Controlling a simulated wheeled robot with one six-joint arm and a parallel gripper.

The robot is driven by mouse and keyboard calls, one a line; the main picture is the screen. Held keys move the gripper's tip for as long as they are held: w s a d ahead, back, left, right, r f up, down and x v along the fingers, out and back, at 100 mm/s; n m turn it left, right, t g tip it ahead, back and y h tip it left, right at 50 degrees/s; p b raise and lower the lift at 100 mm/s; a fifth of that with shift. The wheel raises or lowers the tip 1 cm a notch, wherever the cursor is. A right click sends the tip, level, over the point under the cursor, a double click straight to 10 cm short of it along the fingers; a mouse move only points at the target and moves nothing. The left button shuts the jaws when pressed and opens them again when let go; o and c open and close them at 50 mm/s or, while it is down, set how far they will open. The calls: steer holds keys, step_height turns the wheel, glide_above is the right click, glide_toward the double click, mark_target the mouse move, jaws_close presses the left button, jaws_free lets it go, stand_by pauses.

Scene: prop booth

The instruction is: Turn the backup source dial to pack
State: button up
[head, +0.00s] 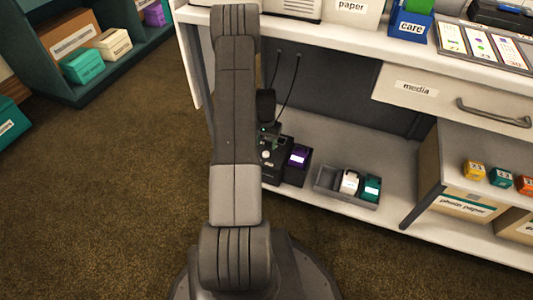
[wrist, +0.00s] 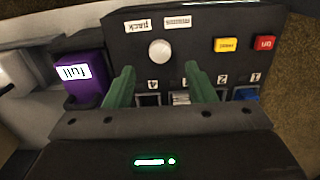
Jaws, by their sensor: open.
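The backup source dial (wrist: 160,51) is a round pale knob on a dark panel (wrist: 125,46). It also shows as a small white spot in the head view (head: 266,154). In the wrist view the panel's writing is upside down. A "pack" label (wrist: 137,26) is above left of the dial, and another label (wrist: 177,21), too blurred to read, is above right. The dial's pointer cannot be made out. My gripper (wrist: 160,70) is open and empty, its green fingers apart on either side just below the dial in the picture, not visibly touching it.
Yellow (wrist: 227,44) and red (wrist: 264,43) buttons sit right of the dial. Numbered sockets (wrist: 181,98) lie between and beside my fingers. A purple pack (wrist: 80,80) marked "full" stands beside the panel. A divided tray (head: 330,181) is on the shelf; the desk top (head: 300,28) overhangs.

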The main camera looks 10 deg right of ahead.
mark_target(266, 153)
step_height(266, 153, down, 6)
steer(key=shift+r+b, duration=0.1)
steer(key=shift+b, duration=0.6)
steer(key=c, duration=1)
steer(key=shift+o, duration=0.2)
